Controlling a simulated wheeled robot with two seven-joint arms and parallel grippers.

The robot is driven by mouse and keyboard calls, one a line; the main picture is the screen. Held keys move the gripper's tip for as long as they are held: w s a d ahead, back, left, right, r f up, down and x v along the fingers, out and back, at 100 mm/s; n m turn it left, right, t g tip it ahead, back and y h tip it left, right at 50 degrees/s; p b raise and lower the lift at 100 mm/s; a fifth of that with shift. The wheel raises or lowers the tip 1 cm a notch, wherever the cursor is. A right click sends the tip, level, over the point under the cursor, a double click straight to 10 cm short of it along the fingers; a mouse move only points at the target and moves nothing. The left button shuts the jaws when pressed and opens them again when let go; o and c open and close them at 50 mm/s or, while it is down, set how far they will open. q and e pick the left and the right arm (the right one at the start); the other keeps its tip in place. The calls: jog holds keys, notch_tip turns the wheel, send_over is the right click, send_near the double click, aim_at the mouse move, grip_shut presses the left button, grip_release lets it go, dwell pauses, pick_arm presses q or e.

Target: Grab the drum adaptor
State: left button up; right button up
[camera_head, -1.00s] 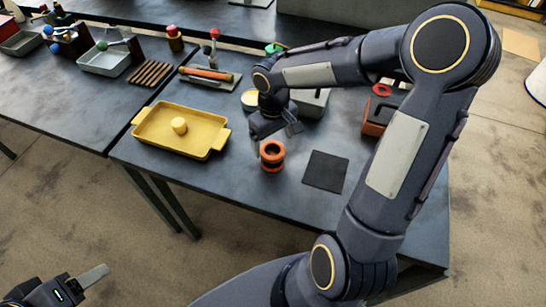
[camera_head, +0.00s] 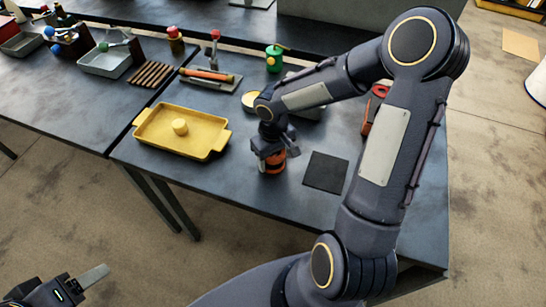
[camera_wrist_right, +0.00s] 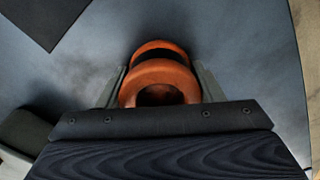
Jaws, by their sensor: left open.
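The drum adaptor, an orange-red spool-shaped piece with two rings (camera_head: 279,167), stands on the dark table. In the right wrist view its round rim and hollow centre (camera_wrist_right: 160,75) show between my fingers. My right gripper (camera_head: 270,158) is down at the adaptor, with one finger on each side in the right wrist view (camera_wrist_right: 161,85). The fingers lie close against its sides, but whether they press on it cannot be told. In the head view the gripper hides much of the adaptor. My left gripper (camera_head: 90,277) is open and empty, low at the left, off the table.
A yellow tray (camera_head: 165,150) with a small yellow cylinder is left of the adaptor. A flat black square (camera_head: 326,171) lies to its right. A green can (camera_head: 274,58) stands behind. A red-orange box (camera_head: 368,125) is partly behind my right arm. The front table strip is clear.

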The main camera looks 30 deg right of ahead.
jog(key=c, duration=0.6)
jog(key=shift+r, duration=0.1)
